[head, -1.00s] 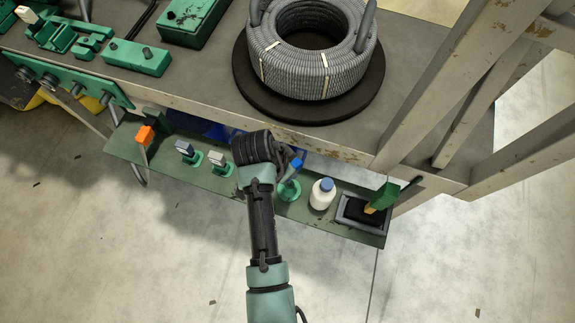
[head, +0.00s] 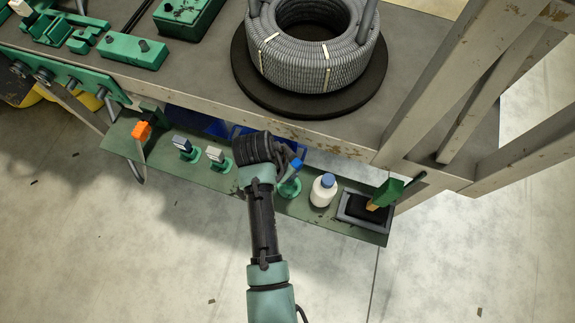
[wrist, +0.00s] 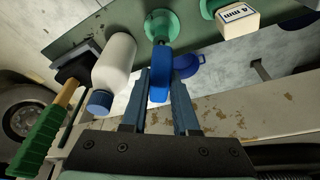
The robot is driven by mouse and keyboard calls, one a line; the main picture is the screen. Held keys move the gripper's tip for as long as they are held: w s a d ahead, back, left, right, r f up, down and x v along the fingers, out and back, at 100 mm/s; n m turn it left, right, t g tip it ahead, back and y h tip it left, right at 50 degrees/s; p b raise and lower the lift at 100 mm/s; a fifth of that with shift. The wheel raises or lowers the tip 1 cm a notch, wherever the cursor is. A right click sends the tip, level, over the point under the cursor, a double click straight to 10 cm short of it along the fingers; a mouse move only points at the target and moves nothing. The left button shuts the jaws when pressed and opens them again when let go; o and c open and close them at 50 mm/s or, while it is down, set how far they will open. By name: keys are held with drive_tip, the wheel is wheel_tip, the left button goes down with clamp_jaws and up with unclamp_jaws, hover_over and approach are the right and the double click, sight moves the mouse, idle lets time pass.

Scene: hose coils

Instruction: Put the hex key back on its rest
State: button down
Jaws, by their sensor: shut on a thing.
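The hex key shows as a blue handle (wrist: 158,88) between my gripper's two fingers (wrist: 160,97) in the wrist view. My gripper is shut on this handle. A thin dark shaft runs from the handle to a round green rest (wrist: 161,25). I cannot tell whether the shaft is seated in it. In the head view the blue handle (head: 297,164) stands slightly tilted above the green rest (head: 289,189) on the narrow green shelf (head: 117,143). My wrist hides part of this area, and the fingers are hard to see there.
A white bottle with blue cap (head: 323,190) stands close to the right of the rest. Further right is a grey tray (head: 349,217) with a green-handled brush (head: 388,192). Labelled blocks (head: 214,154) stand left. The bench edge (head: 330,147) with a hose coil (head: 285,70) lies behind.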

drive_tip(key=shift+f+b, duration=0.3)
drive_tip(key=shift+f, duration=0.2)
drive_tip(key=c, duration=0.6)
unclamp_jaws()
drive_tip(key=b+v, duration=0.2)
drive_tip(key=v, duration=1.1)
